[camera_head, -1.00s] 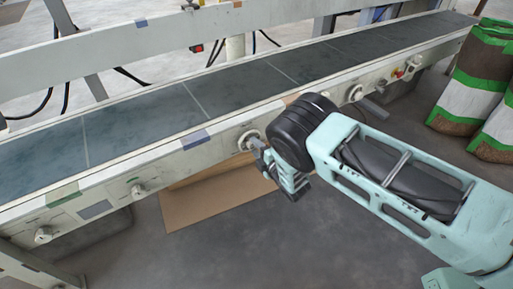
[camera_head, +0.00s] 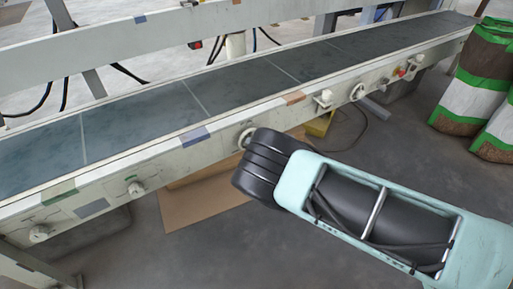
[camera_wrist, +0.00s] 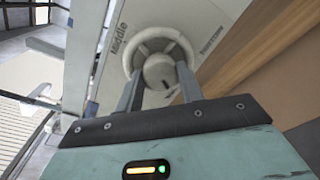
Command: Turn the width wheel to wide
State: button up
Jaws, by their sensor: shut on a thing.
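The width wheel is a pale round handwheel (camera_wrist: 161,46) with a grey hub on the conveyor's side panel. The word "Middle" is printed on the panel to its left in the wrist view; lettering to its right is too blurred to read. My gripper (camera_wrist: 159,90) is shut on the wheel, with one dark finger on each side of its lower part. In the head view a small part of the wheel (camera_head: 245,138) shows beside my black wrist, which hides my fingers.
The conveyor's dark belt (camera_head: 150,122) runs above the panel. Other knobs sit along it, at left (camera_head: 136,188) and right (camera_head: 357,92), with a red button (camera_head: 402,72) farther right. Cardboard (camera_head: 205,203) lies below.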

jog(key=shift+f+n, duration=0.1)
jog(key=shift+n, duration=0.3)
jog(key=o, duration=1)
jog(key=p+v, duration=0.4)
jog(key=v, duration=1.3)
jog(key=shift+s+d+p, duration=0.1)
jog(key=shift+s+p, duration=0.1)
jog(key=shift+p, duration=0.2)
